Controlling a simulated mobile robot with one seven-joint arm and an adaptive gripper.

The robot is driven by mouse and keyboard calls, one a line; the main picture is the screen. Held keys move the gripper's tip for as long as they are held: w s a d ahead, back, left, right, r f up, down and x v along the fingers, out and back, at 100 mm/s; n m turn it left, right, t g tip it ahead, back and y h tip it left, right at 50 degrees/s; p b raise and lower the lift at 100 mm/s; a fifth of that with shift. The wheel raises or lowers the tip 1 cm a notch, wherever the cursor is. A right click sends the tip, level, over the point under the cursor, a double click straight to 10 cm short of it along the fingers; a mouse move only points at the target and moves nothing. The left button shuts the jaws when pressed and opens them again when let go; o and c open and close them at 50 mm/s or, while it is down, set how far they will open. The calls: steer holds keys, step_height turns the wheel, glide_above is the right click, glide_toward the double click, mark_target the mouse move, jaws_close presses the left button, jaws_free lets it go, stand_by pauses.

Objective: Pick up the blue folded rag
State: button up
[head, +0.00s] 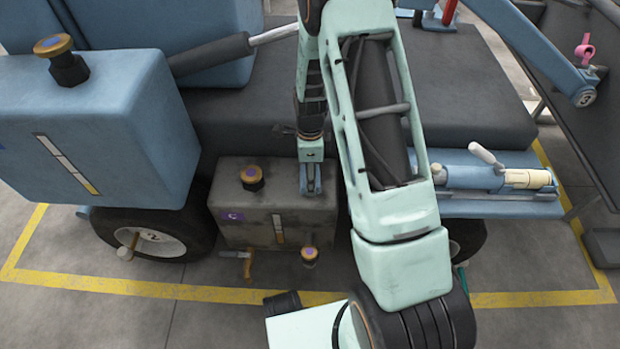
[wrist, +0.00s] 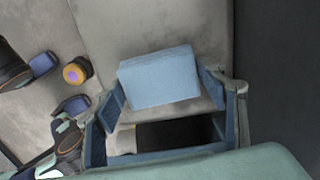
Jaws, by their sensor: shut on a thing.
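The blue folded rag (wrist: 158,78) is a light blue, flat-sided block in the wrist view. It sits between the two blue fingers of my gripper (wrist: 163,88), which is shut on it. Grey, worn surface shows behind the rag; I cannot tell whether the rag touches it. In the head view my gripper (head: 310,188) points down at the upper right part of the grey tank (head: 268,222). The rag cannot be told apart from the fingers there.
A brass-capped filler (head: 252,178) stands on the grey tank left of my gripper, and shows in the wrist view (wrist: 76,72). A large blue tank (head: 95,130) is at left. A dark deck (head: 245,110) lies behind. A blue-grey cylinder tool (head: 495,176) is at right.

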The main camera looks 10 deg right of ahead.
steer(key=shift+c, duration=1.3)
steer(key=shift+r, duration=0.45)
step_height(320, 180, up, 2)
steer(key=shift+r+p, duration=0.2)
steer(key=shift+p, duration=0.4)
steer(key=s+r+p, duration=0.1)
steer(key=s+r, duration=0.1)
steer(key=s+r+p, duration=0.1)
steer(key=s+r, duration=0.1)
steer(key=r, duration=0.1)
steer(key=shift+s+r, duration=0.1)
steer(key=shift+r, duration=0.1)
steer(key=s+r+p, duration=0.2)
steer(key=s+r, duration=0.2)
steer(key=s, duration=0.5)
steer(key=shift+s+r, duration=0.15)
steer(key=shift+s, duration=0.25)
